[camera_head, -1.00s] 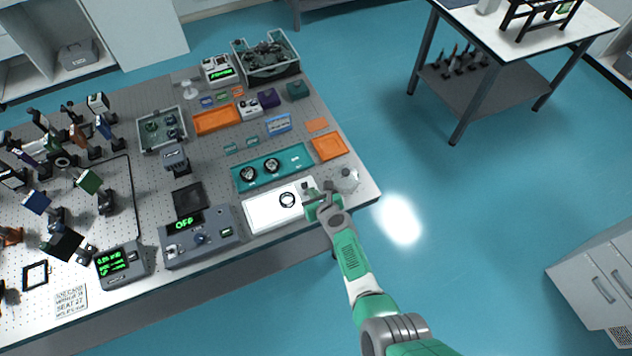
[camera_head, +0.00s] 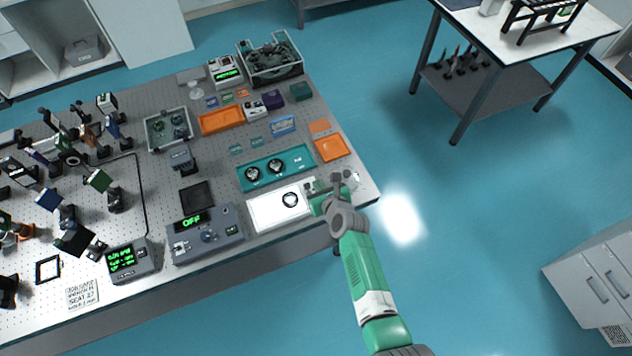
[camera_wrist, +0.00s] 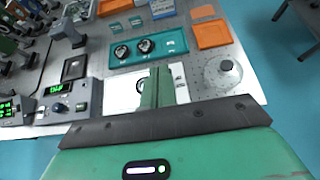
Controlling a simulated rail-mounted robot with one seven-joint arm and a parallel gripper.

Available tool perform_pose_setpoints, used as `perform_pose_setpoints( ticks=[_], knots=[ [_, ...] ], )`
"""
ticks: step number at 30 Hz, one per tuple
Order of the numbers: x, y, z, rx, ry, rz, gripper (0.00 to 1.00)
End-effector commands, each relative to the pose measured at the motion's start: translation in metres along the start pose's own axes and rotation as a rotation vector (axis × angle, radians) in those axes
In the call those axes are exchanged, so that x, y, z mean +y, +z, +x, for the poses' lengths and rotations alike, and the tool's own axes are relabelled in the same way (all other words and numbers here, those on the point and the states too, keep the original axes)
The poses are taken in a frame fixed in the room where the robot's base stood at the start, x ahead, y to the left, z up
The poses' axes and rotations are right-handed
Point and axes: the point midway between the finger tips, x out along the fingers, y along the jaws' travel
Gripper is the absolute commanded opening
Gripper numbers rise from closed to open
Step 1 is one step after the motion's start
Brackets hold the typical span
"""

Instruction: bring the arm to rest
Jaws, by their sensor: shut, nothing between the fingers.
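My gripper (camera_head: 320,190) is over the right front part of the optical table (camera_head: 225,178), beside the right end of a white mat (camera_head: 268,209). In the wrist view my gripper (camera_wrist: 160,88) shows its green fingers together, with nothing between them. They cover part of the white mat. My green and grey arm reaches in from the lower right of the head view.
A teal tray (camera_head: 302,158) with two round mounts lies behind the mat. A clear domed item (camera_wrist: 222,73) with a dark knob stands right of the fingers. A grey box reading OFF (camera_head: 205,236) stands to the left. Open blue floor lies right of the table.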

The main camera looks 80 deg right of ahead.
Motion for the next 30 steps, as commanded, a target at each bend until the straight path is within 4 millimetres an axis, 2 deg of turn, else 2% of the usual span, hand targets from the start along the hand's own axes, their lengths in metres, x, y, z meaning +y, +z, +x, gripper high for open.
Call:
perform_pose_setpoints(
  ticks=[11, 13, 14, 17, 18, 22, 24, 26, 27, 29, 30],
  knots=[
    [0.000, 0.000, 0.000, 0.000, 0.000, 0.000, 0.00],
    [0.010, 0.015, 0.000, -0.021, 0.014, -0.052, 0.00],
    [0.019, 0.028, 0.000, -0.039, 0.026, -0.100, 0.00],
    [0.064, 0.091, -0.007, -0.134, 0.075, -0.350, 0.00],
    [0.087, 0.120, -0.014, -0.185, 0.091, -0.472, 0.00],
    [0.161, 0.207, -0.050, -0.363, 0.110, -0.854, 0.00],
    [0.201, 0.250, -0.078, -0.468, 0.097, -1.050, 0.00],
    [0.234, 0.284, -0.106, -0.562, 0.072, -1.213, 0.00],
    [0.256, 0.305, -0.128, -0.626, 0.047, -1.316, 0.00],
    [0.286, 0.335, -0.163, -0.725, -0.003, -1.467, 0.00],
    [0.305, 0.353, -0.189, -0.791, -0.046, -1.565, 0.00]
  ],
)
